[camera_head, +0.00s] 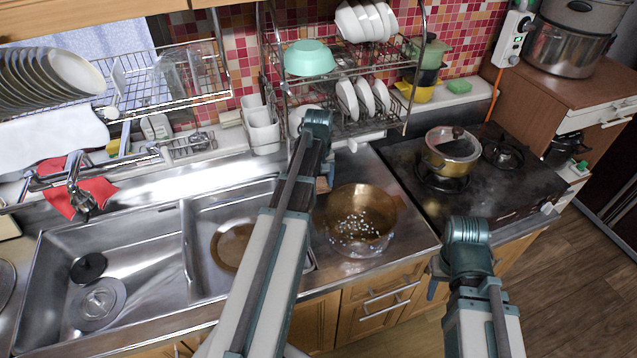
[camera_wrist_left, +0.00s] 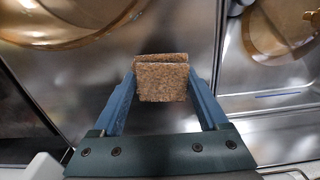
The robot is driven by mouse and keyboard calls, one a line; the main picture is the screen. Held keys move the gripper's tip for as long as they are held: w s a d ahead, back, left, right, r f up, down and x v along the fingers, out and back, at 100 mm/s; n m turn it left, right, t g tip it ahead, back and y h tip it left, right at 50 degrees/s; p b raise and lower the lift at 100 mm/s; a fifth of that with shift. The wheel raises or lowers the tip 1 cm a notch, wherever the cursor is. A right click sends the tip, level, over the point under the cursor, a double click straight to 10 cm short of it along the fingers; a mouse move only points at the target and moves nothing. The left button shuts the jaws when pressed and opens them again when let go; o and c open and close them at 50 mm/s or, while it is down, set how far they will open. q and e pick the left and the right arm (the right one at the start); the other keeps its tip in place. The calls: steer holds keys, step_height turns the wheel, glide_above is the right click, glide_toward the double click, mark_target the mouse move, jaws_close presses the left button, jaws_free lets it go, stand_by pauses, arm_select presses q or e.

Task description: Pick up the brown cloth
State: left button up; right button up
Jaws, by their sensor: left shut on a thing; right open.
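The brown cloth (camera_wrist_left: 162,82) is a small folded, speckled piece between the two blue fingers of my left gripper (camera_wrist_left: 163,92) in the left wrist view. The fingers press on its two sides. In the head view, a small part of the cloth (camera_head: 322,185) shows beside my left arm, over the steel counter between the sink and the stove; the arm hides most of the gripper. Whether the cloth is clear of the counter I cannot tell. My right gripper (camera_head: 437,282) is open, in front of the counter's edge below the stove, and partly hidden by its own wrist.
A brass-coloured bowl (camera_head: 360,215) stands close right of the cloth. The double sink (camera_head: 130,265) lies left. A pot (camera_head: 450,152) sits on the stove (camera_head: 500,190). A dish rack (camera_head: 345,75) with a green bowl (camera_head: 309,58) hangs above.

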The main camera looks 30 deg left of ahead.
arm_select(q)
steer(key=shift+s+a+r+b, duration=0.1)
steer(key=shift+s+b, duration=0.05)
steer(key=shift+s, duration=0.45)
steer(key=shift+s+a+r+b, duration=0.1)
steer(key=shift+s+b, duration=0.05)
steer(key=shift+s, duration=0.45)
steer(key=s+a+r+p, duration=0.1)
steer(key=s+a, duration=0.1)
steer(key=s, duration=1.1)
steer(key=shift+s+a, duration=0.15)
steer(key=shift+a, duration=0.1)
arm_select(e)
steer(key=shift+r, duration=0.8)
arm_select(q)
steer(key=shift+r, duration=0.1)
